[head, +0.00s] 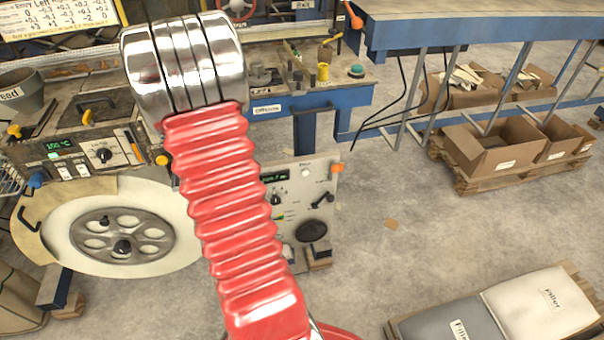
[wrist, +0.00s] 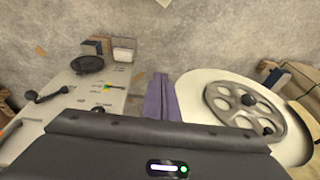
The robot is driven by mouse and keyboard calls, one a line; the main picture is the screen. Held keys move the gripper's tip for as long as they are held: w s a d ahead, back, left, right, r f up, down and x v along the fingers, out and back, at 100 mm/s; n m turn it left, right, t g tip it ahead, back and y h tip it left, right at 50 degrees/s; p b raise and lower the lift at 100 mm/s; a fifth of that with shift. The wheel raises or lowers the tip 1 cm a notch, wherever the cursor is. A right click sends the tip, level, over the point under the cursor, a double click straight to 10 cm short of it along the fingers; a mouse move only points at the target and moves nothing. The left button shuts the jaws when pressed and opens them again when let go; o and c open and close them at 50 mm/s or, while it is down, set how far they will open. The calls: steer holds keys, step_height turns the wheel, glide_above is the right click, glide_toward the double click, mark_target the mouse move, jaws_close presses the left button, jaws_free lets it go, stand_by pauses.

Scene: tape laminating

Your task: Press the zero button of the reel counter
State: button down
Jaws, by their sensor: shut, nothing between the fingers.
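The reel counter, with a small dark display showing green digits (head: 275,178), is on a pale control panel (head: 330,185) in the head view, right of my red arm. A small whitish round knob or button (head: 306,172) sits right of the display; its label is too small to read. The panel (wrist: 70,100) also shows at left in the wrist view, with the counter not clearly visible there. My gripper (wrist: 158,76) shows purple fingers, shut and empty, between the panel and the big reel. The head view does not show the fingers.
The big pale reel (head: 170,215) with a grey spoked hub (head: 122,236) stands left of the panel. A blue-edged bench (head: 470,30) stands at right.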

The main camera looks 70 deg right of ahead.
mark_target(305, 173)
steer(key=s+d+f+m+g+h, duration=0.1)
steer(key=s+d+f+m+h, duration=0.1)
steer(key=s+d+f+h, duration=0.3)
steer(key=s+d+f+m+g, duration=0.2)
steer(key=s+d+f, duration=0.2)
steer(key=s+d, duration=0.35)
steer(key=s+d+r+g+h, duration=0.2)
steer(key=s+d+r+h, duration=0.4)
steer(key=r, duration=0.3)
steer(key=shift+d+r+n+h, duration=0.4)
steer(key=shift+d+h, duration=0.2)
steer(key=shift+d, duration=0.05)
steer(key=shift+d, duration=0.1)
steer(key=w+d, duration=0.4)
steer(key=d, duration=0.3)
steer(key=shift+w+d, duration=0.2)
steer(key=shift+w+d, duration=0.1)
steer(key=shift+d, duration=0.05)
stand_by(0.9)
steer(key=shift+w+d, duration=0.2)
steer(key=shift+d, duration=0.05)
